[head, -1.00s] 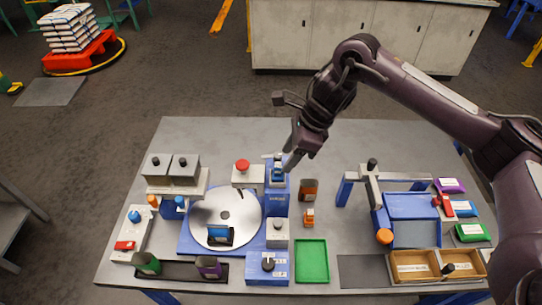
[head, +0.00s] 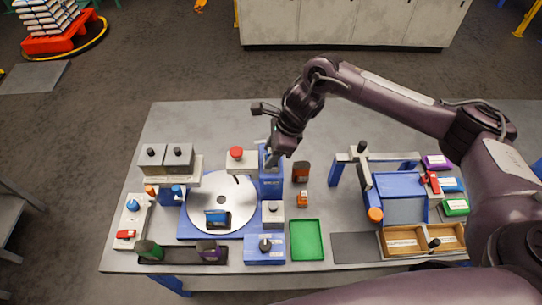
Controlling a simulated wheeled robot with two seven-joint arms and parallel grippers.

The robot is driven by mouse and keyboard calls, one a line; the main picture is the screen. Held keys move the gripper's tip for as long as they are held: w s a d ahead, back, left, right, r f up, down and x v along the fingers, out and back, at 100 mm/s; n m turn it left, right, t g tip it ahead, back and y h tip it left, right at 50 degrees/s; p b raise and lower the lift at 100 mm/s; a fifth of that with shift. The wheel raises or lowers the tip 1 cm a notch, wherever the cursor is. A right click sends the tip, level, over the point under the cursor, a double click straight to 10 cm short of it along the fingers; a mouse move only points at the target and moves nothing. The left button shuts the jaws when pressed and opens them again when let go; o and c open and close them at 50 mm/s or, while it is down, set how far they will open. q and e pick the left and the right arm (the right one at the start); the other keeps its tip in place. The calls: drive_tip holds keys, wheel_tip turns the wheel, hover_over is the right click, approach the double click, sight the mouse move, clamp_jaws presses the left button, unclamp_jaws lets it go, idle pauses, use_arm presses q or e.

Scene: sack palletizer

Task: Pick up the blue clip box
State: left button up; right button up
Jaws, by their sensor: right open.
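Several blue things show, and I cannot tell for sure which is the clip box. A small blue box (head: 216,218) stands in a black holder on the grey turntable disc. A flat blue box (head: 452,185) lies at the right between a purple box (head: 437,162) and a green box (head: 456,207). A tall blue stand (head: 271,184) is right of the disc. My right gripper (head: 272,160) is open, pointing down at the top of this stand, and covers part of it. I cannot tell whether it touches. My left gripper is not in view.
A red button box (head: 237,158) is just left of my right gripper. A dark brown-orange box (head: 301,171) is to its right. A blue-legged frame (head: 340,172), a green tray (head: 307,240) and wooden bins (head: 408,241) stand further right. The table's back strip is clear.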

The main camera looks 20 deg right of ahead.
drive_tip(key=shift+c, duration=1.2)
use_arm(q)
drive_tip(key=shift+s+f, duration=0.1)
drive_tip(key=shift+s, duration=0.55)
use_arm(e)
clamp_jaws()
drive_tip(key=shift+r, duration=0.1)
